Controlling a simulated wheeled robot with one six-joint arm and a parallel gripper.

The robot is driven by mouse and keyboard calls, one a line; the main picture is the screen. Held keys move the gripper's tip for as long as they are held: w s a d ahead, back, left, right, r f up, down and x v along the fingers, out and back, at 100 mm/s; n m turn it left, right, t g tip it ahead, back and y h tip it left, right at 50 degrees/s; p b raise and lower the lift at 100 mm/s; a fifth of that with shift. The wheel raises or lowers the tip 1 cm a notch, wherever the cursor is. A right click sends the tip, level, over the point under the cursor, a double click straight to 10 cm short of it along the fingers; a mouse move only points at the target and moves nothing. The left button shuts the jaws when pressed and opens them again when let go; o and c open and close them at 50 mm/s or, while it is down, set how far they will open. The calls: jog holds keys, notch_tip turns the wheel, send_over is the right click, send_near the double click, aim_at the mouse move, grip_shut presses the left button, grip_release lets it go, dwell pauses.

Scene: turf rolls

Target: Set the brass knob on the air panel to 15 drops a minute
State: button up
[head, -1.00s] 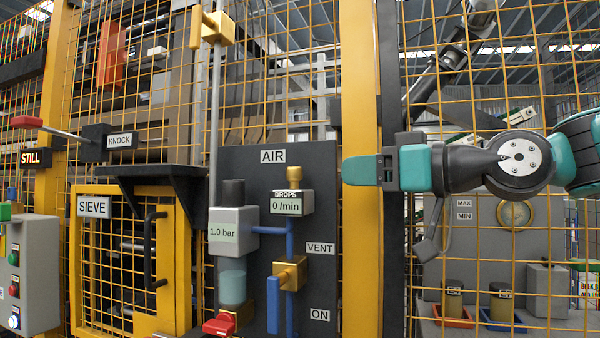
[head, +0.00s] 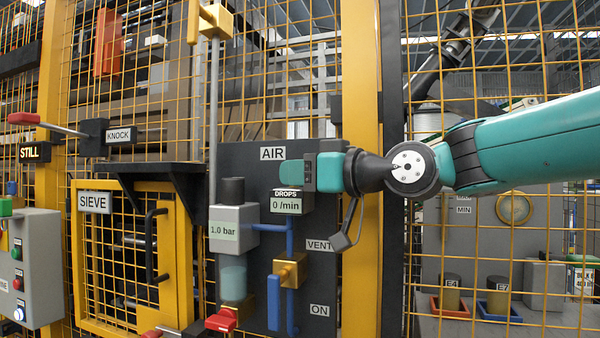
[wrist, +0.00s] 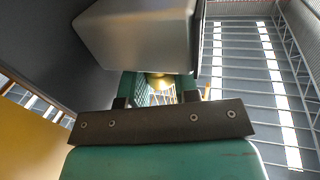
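The air panel (head: 250,160) is dark grey, with an AIR label at its top. Its drops box (head: 292,203) reads 0 /min. The brass knob is hidden behind my gripper (head: 300,172) in the head view. In the wrist view a round brass piece, seemingly the knob (wrist: 160,80), shows between the two teal fingers of my gripper (wrist: 161,90). The fingers stand apart on either side of it; I cannot tell whether they touch it. A grey block (wrist: 140,35) fills the upper part of the wrist view.
A grey regulator box (head: 233,230) reads 1.0 bar, left of the drops box. Below the knob is a brass valve (head: 290,270) with a blue handle (head: 274,303) hanging down. A red lever (head: 221,320) is low on the panel. A yellow post (head: 361,90) stands at the right.

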jog(key=c, duration=0.3)
jog(key=shift+c, duration=0.2)
jog(key=m+t+h, duration=0.1)
jog(key=m+t+h+b, duration=0.2)
jog(key=t+h, duration=0.1)
jog(key=shift+s+a+f+m, duration=0.1)
jog(key=shift+s+a+m, duration=0.2)
jog(key=m+t+h, duration=0.1)
jog(key=h, duration=0.1)
jog(key=m+t+h+b, duration=0.1)
jog(key=m+h, duration=0.1)
jog(key=shift+a+m+t+h, duration=0.2)
jog(key=shift+m+t+h, duration=0.1)
jog(key=m+h, duration=0.1)
jog(key=h, duration=0.1)
jog(key=m+t+h+p, duration=0.1)
jog(key=m+h, duration=0.1)
jog(key=h, duration=0.1)
jog(key=shift+a+h, duration=0.15)
jog(key=shift+h, duration=0.15)
jog(key=shift+m+g+h+p, duration=0.3)
jog(key=shift+m+h+p, duration=0.95)
jog(key=shift+m+h, duration=0.9)
jog(key=shift+h, duration=0.65)
